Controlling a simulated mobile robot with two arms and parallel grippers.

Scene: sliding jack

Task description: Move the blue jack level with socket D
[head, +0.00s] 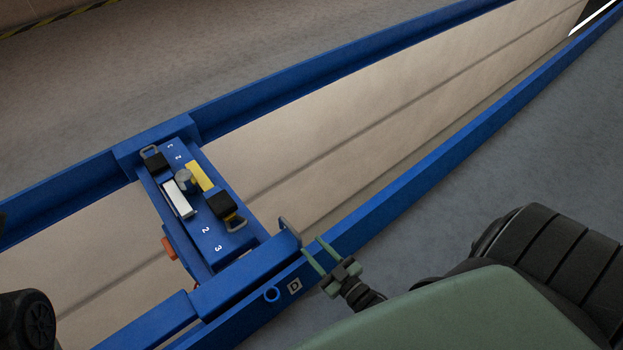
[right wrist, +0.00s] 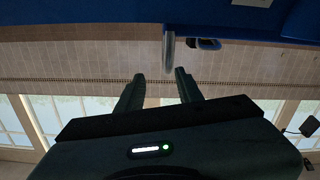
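The blue jack (head: 222,225) lies across the two blue rails in the head view, with a grey pull loop (head: 289,229) upright at its near right end. My right gripper (head: 312,245) is open and empty, just short of the loop. In the right wrist view, the loop (right wrist: 169,50) stands ahead of the gap between my fingers (right wrist: 158,86). My left gripper is not seen.
The jack's top carries black, yellow and white parts (head: 199,175) and white numbers. An orange-red part (head: 168,248) shows on its left side. The near rail (head: 440,170) and far rail (head: 330,70) run clear toward the upper right.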

